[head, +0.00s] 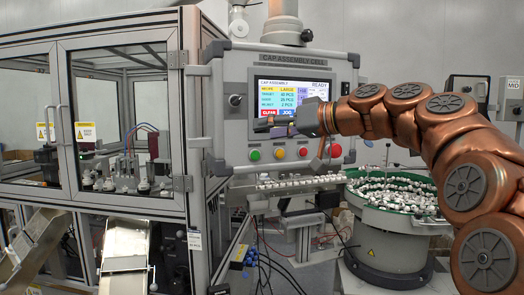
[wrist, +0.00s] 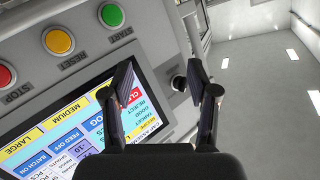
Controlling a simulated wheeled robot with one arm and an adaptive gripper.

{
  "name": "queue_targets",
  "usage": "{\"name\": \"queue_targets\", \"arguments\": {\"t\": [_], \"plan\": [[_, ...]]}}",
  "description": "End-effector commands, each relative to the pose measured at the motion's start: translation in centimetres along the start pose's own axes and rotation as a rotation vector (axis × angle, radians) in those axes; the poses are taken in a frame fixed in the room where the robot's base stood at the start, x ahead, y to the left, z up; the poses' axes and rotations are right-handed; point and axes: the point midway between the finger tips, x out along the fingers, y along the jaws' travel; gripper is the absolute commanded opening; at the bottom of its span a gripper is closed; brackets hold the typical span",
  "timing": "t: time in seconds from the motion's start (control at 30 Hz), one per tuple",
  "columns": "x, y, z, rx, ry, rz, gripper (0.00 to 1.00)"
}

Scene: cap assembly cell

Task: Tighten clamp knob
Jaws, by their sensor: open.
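A small dark round knob (head: 235,100) sits at the left edge of the control panel, left of the screen. What looks like the same knob (wrist: 179,83) shows between my fingers in the wrist view, beyond them and nearer the right finger. My gripper (head: 262,126) is in front of the lower left part of the screen, to the right of the knob and a little lower. In the wrist view my gripper (wrist: 162,72) is open and empty, its two dark fingers apart. Contact with the knob is not visible.
The touch screen (head: 290,85) is partly covered by my gripper. Coloured push buttons, such as the yellow RESET (head: 279,153), line the panel below it. A glazed cabinet (head: 115,105) stands at left. A feeder bowl (head: 395,195) with a green rim is at lower right.

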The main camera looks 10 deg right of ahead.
Motion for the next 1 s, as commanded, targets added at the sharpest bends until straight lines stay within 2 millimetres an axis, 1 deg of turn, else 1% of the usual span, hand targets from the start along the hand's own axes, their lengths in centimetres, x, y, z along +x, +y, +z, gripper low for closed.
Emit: {"name": "queue_targets", "arguments": {"t": [0.1, 0.2, 0.4, 0.6, 1.0], "plan": [[0.7, -0.5, 1.6, 0.023, -0.041, 0.002, 0.59], [1.1, -0.8, 2.8, 0.039, -0.07, 0.005, 0.59], [1.6, -1.1, 4.3, 0.059, -0.108, 0.011, 0.59], [1.9, -1.3, 4.8, 0.065, -0.121, 0.011, 0.59], [1.9, -1.2, 4.8, 0.065, -0.12, 0.011, 0.59]]}}
